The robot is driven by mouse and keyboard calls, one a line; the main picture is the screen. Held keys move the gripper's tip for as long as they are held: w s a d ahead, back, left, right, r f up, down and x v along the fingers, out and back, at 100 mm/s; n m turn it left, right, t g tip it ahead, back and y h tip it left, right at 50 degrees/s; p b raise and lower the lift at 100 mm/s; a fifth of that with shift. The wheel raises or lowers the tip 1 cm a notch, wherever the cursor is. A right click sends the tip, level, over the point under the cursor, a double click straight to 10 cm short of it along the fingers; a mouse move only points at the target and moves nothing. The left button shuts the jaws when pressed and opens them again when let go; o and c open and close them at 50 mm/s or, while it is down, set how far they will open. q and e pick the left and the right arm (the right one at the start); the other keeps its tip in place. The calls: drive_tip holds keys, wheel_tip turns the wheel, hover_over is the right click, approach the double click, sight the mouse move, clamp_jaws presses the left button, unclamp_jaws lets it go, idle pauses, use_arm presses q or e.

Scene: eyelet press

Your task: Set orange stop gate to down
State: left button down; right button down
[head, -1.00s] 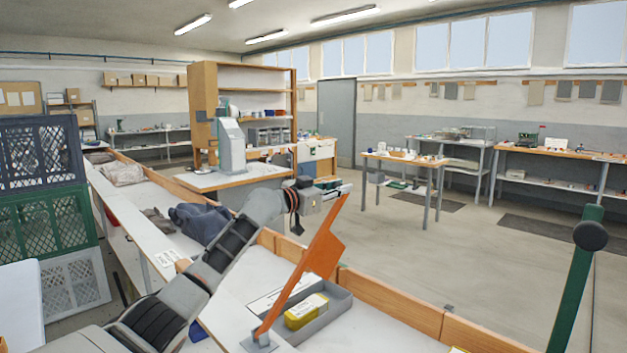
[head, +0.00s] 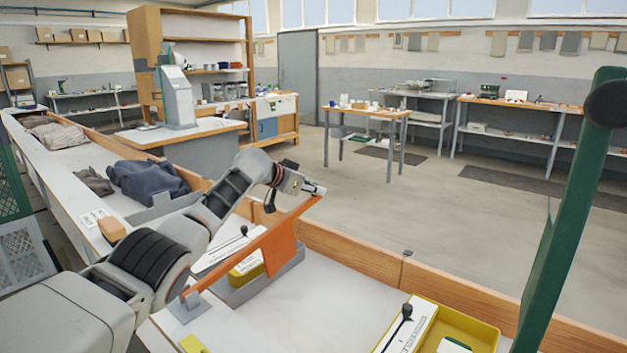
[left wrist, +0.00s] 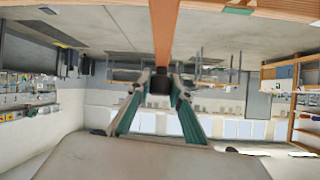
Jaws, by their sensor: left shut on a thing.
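The orange stop gate (head: 240,252) is a flat orange bar. Its lower end sits in a grey bracket (head: 188,306) on the white bench, and it slants up to the right, with its far end raised. My left gripper (head: 314,188) is at that raised end, shut on it. In the left wrist view the gate (left wrist: 164,35) runs from the top edge down to the fingertips of my left gripper (left wrist: 161,84). The gate partly hides a grey tray with a yellow item behind it. My right gripper is not in view.
The grey tray (head: 292,264) lies beneath the gate. A yellow tray (head: 478,325) and a card with a black lever (head: 405,322) are at the front right. A green post (head: 573,215) with a dark knob rises at right. Bare bench lies between.

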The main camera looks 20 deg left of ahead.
sight(299, 206)
use_arm(q)
wheel_tip(299, 206, down, 8)
drive_tip(key=w+b, duration=0.1)
drive_tip(key=b, duration=0.1)
drive_tip(key=shift+d, duration=0.15)
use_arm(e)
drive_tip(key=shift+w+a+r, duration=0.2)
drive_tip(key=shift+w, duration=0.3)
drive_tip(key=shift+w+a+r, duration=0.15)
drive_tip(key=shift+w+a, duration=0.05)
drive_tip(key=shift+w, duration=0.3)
use_arm(q)
drive_tip(key=c, duration=1.9)
unclamp_jaws()
drive_tip(key=shift+f, duration=0.1)
drive_tip(key=shift+o, duration=0.4)
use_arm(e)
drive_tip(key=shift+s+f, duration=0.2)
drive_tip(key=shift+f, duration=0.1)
use_arm(q)
drive_tip(key=shift+r, duration=0.25)
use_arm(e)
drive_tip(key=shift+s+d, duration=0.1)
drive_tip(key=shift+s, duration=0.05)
use_arm(q)
drive_tip(key=v, duration=1.2)
